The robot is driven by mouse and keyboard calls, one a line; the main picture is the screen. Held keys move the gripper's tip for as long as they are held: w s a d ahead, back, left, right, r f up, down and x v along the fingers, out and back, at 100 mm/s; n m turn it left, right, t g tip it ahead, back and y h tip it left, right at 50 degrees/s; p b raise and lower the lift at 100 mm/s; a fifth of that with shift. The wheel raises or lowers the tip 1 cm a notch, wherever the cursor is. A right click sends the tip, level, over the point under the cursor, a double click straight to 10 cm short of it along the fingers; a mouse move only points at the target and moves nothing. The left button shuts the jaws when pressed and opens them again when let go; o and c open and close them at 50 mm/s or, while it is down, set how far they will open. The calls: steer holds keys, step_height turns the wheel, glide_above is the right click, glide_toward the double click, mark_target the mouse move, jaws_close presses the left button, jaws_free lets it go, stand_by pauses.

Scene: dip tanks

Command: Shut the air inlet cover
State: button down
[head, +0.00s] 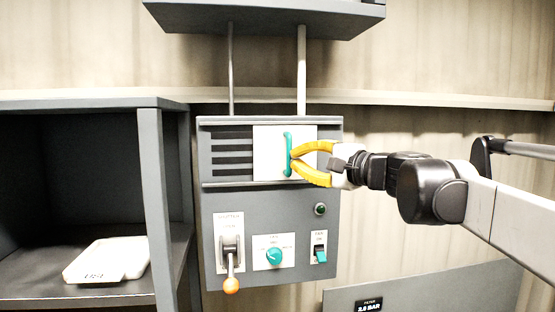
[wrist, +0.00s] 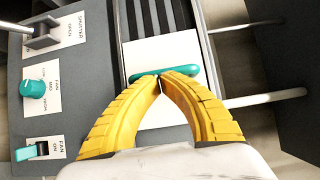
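The air inlet cover (head: 269,153) is a white sliding panel with a long teal handle (head: 288,141). It covers the right part of the slotted inlet (head: 231,160); dark slots show uncovered on the left. In the wrist view the cover (wrist: 160,50) and handle (wrist: 193,71) lie just ahead of the fingers. My gripper (head: 292,159) has yellow fingers whose tips (wrist: 160,76) meet at the middle of the handle, on its right side in the head view. The fingers come together along the handle's length and do not visibly wrap it. Whether they touch it is hard to tell.
Below the inlet are a shutter lever (head: 231,258) with an orange knob, a teal dial (head: 274,257), a fan switch (head: 320,255) and a round button (head: 320,209). A grey hood (head: 262,18) hangs above.

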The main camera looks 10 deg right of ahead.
steer(key=a, duration=1.1)
steer(key=shift+w, duration=0.15)
